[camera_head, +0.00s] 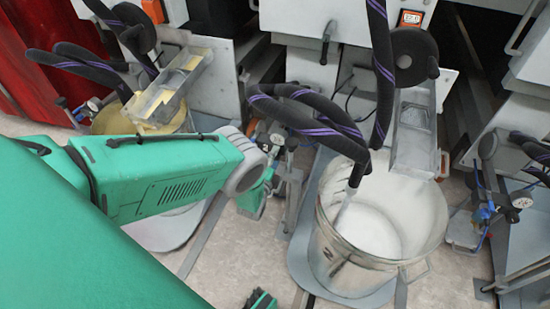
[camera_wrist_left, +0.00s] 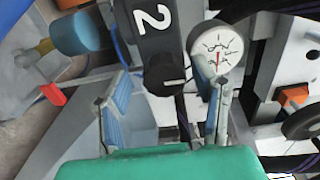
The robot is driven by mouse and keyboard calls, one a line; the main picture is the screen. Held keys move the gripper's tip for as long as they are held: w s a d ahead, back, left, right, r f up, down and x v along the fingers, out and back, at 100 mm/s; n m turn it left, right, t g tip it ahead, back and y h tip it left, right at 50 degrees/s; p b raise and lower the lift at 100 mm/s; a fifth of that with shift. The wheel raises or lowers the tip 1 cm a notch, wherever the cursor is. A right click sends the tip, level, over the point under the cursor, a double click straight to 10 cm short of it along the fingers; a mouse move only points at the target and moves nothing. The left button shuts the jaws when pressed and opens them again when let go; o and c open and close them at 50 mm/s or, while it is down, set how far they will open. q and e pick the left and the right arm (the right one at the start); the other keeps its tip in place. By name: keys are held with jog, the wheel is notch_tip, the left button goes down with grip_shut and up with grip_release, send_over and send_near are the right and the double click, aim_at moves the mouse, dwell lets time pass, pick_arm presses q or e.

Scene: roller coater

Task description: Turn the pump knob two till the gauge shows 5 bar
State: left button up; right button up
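The black pump knob two (camera_wrist_left: 165,75) is below a black plate marked with a white 2 (camera_wrist_left: 152,18) in the left wrist view. The round white gauge (camera_wrist_left: 217,52) with a red needle is just right of the knob; its reading is too small to tell. My left gripper (camera_wrist_left: 166,102) is open, with one finger left of the knob and the other near the gauge's lower side. The knob shows between the fingers, and I cannot tell whether they touch it. In the head view my left gripper (camera_head: 262,188) is near the pump, partly hidden by its wrist.
A metal bucket (camera_head: 325,245) of white liquid stands right of the pump, with black hoses (camera_head: 310,110) above it. A blue cylinder (camera_wrist_left: 80,34) and a red part (camera_wrist_left: 52,94) lie left in the wrist view. Another gauge (camera_head: 522,202) is at far right.

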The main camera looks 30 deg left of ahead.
pick_arm(q)
jog(key=v, duration=1.2)
notch_tip(320, 180, up, 6)
jog(key=n+g+h+p, duration=0.2)
jog(key=n+g+p, duration=0.3)
jog(key=n, duration=1.4)
jog(key=shift+t, duration=0.4)
jog(key=shift+a+f+b+x, duration=0.15)
jog(key=shift+b+x, duration=0.7)
jog(key=shift+x, duration=1.3)
jog(key=shift+a+b+x, duration=0.2)
jog(key=shift+b+x, duration=0.6)
jog(key=shift+x, duration=1.4)
jog(key=shift+a+f+b+x, duration=0.15)
jog(key=shift+b+x, duration=0.7)
jog(key=shift+x, duration=1.3)
